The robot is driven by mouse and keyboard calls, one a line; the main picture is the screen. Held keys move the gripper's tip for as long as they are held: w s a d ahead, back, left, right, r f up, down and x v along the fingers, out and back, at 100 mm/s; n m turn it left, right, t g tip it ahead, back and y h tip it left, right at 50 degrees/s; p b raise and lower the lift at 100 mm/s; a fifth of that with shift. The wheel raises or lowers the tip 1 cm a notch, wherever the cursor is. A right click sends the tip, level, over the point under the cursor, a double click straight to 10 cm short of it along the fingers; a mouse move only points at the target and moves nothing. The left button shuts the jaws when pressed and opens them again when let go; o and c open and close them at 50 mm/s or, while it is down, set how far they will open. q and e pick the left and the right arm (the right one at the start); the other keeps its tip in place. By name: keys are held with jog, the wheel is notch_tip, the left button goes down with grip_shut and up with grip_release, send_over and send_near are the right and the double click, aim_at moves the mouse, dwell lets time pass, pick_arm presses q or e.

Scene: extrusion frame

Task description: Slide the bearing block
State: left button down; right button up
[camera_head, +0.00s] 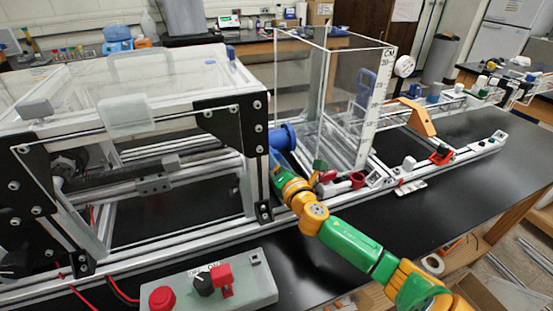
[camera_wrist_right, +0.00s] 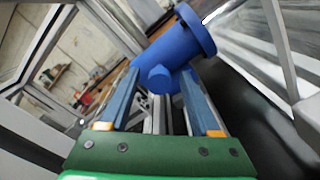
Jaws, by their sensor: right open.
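A grey block (camera_head: 154,185) sits on a horizontal rail inside the aluminium frame at the left in the head view; it looks like the bearing block. My right gripper (camera_head: 285,170) is at the frame's right end post, outside the frame, well to the right of the block. In the right wrist view its two blue-grey fingers (camera_wrist_right: 160,75) are spread. A blue cylindrical part (camera_wrist_right: 176,50) with a flange and small knob lies just ahead of and between the fingertips; contact cannot be told. The blue part (camera_head: 283,137) also shows in the head view. My left gripper is not visible.
A clear panelled box (camera_head: 340,90) stands to the right of the frame. A control box (camera_head: 210,285) with red buttons and a black knob lies in front. Black corner plates (camera_head: 234,120) and posts border the frame. The black bench at right is mostly clear.

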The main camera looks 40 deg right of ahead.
jog(key=v, duration=0.6)
jog(key=shift+s+b, duration=0.25)
jog(key=shift+b, duration=0.1)
jog(key=shift+s, duration=0.3)
jog(key=n+p, duration=0.1)
jog(key=n, duration=0.2)
jog(key=n+p, duration=0.2)
jog(key=r+n+p, duration=0.1)
jog(key=n, duration=0.2)
jog(key=shift+w+d+n, duration=0.15)
jog(key=shift+w+n, duration=0.15)
jog(key=shift+w, duration=0.05)
jog(key=n, duration=0.1)
jog(key=n+p, duration=0.1)
jog(key=shift+s+f+n, duration=0.15)
jog(key=shift+n, duration=0.15)
jog(key=shift+f+n, duration=0.15)
jog(key=shift+n, duration=0.35)
jog(key=x, duration=0.7)
jog(key=shift+a+f+b, duration=0.2)
jog(key=shift+f+b, duration=0.1)
jog(key=shift+b, duration=0.05)
jog(key=shift+r, duration=0.1)
